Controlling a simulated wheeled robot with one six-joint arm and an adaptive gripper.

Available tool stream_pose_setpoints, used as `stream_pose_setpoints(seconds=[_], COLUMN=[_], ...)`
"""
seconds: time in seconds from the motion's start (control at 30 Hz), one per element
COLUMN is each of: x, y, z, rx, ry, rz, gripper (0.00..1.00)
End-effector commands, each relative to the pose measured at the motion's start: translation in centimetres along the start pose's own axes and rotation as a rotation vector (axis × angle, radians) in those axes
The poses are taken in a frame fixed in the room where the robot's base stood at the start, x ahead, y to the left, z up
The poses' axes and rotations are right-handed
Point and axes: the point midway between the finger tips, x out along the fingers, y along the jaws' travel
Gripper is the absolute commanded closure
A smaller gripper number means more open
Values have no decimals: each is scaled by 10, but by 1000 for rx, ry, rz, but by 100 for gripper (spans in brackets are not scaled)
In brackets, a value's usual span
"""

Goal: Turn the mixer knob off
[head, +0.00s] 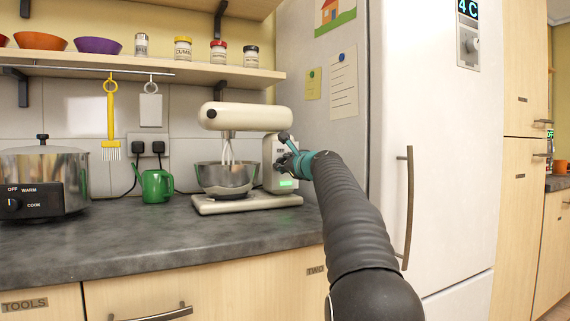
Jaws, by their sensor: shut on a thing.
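The cream stand mixer (247,117) stands on the dark counter against the tiled wall. Its whisk (228,150) hangs into a metal bowl (226,179) on the mixer's base. A small green light (287,183) glows low on the side of its column. My gripper (285,160), at the end of my dark ribbed arm, is at the right side of the column and shut on the mixer knob there. The fingers and wrist mostly hide the knob, so its setting cannot be read.
A green watering can (155,186) and a metal cooker (43,180) stand left of the mixer. A white fridge (440,150) rises close on the right. A shelf (150,68) with jars and bowls runs above. The front counter (150,240) is clear.

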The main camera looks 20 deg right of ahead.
Motion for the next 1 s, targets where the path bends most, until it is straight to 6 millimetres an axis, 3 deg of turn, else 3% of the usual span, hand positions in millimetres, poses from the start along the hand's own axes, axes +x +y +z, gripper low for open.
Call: stream_pose_setpoints(seconds=[0.37,1.0], x=[0,0], y=[1,4], z=[0,-1], rx=[-91,-626], ry=[4,4], rz=[-7,-4], gripper=[100,100])
